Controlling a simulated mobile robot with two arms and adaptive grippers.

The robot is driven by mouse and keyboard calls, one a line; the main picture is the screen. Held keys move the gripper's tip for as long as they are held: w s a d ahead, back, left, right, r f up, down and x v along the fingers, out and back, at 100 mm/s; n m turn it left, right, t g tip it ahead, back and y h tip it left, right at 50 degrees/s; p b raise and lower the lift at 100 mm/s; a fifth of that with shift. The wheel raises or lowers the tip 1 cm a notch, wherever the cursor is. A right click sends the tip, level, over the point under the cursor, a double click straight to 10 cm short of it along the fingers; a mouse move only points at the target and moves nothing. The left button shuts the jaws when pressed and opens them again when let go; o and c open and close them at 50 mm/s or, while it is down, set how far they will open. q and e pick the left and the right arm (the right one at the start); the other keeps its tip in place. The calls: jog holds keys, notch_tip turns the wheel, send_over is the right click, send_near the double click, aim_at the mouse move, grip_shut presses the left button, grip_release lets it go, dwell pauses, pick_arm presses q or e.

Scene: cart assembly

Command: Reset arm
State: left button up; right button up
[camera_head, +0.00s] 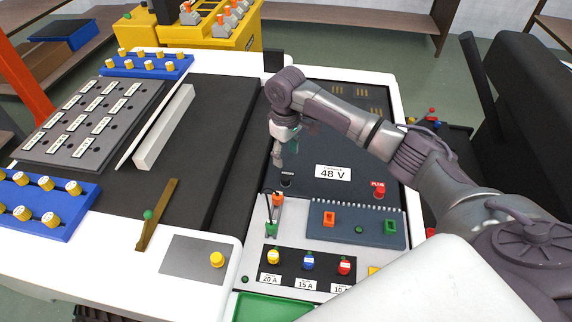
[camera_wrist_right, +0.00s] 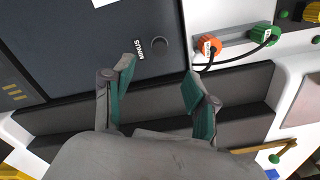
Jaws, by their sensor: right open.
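My right gripper (camera_head: 280,150) hangs over the left side of the dark 48 V battery (camera_head: 330,108) in the head view. In the right wrist view its two green-padded fingers (camera_wrist_right: 160,92) are spread, with nothing between them. The black MINUS terminal (camera_wrist_right: 159,45) lies just beyond the fingertips, apart from them. The red PLUS terminal (camera_head: 379,189) is at the battery's front right. My right arm comes in from the right and hides part of the battery. My left gripper is in neither view.
An orange connector (camera_wrist_right: 209,44) and a green connector (camera_wrist_right: 264,37) with black cables are near the MINUS terminal. A grey panel (camera_head: 355,228), coloured fuses (camera_head: 308,261) and a green tray (camera_head: 270,307) stand at the front. Blue racks with yellow knobs (camera_head: 40,203) are at the left.

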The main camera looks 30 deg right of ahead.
jog(key=shift+r, duration=0.95)
